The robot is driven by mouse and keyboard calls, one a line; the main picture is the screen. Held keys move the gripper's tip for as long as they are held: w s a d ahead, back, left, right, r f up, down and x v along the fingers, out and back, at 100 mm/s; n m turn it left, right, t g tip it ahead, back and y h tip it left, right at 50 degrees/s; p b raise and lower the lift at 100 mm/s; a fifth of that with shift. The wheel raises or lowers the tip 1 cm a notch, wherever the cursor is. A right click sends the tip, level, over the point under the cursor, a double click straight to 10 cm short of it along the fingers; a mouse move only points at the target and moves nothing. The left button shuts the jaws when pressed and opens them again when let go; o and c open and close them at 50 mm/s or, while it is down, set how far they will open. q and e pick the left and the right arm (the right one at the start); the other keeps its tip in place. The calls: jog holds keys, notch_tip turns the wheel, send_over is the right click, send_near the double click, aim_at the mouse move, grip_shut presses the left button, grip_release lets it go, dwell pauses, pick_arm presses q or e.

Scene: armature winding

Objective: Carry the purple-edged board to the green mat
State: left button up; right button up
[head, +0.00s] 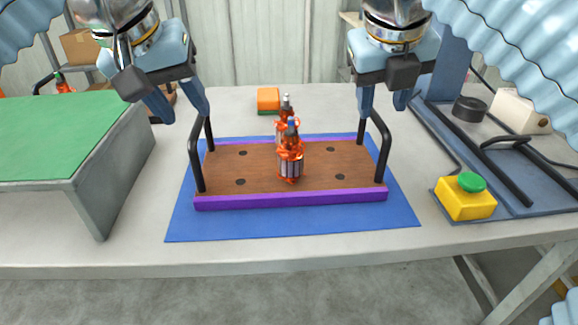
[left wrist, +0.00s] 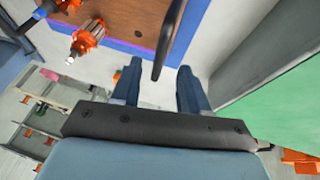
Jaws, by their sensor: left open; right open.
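The purple-edged board (head: 240,200) lies on a blue mat on the table, with a black handle at each end. Two orange-and-metal armatures (head: 290,165) stand on its brown top. The green mat (head: 60,135) lies on a raised grey stand at the left. My left gripper (head: 188,112) is open and empty, just above and behind the left handle (head: 195,155). In the left wrist view that handle (left wrist: 160,45) reaches down towards the gap between the fingers (left wrist: 157,85). My right gripper (head: 383,105) is open above the right handle (head: 384,150); the fingers look close to its top.
The blue mat (head: 290,225) surrounds the board. A yellow box with a green button (head: 466,195) and a blue machine base (head: 510,180) stand at the right. An orange block (head: 268,99) lies behind the board. The raised stand's edge (head: 110,180) is left of the board.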

aim_at(196, 125)
pick_arm(q)
jog(key=x, duration=0.7)
jog(key=shift+w+d+f, duration=0.1)
jog(key=shift+f, duration=0.2)
pick_arm(e)
jog(key=x, duration=0.7)
jog(key=shift+w+f, duration=0.1)
jog(key=shift+f, duration=0.2)
pick_arm(q)
grip_shut()
pick_arm(e)
grip_shut()
jog(key=shift+r, duration=0.1)
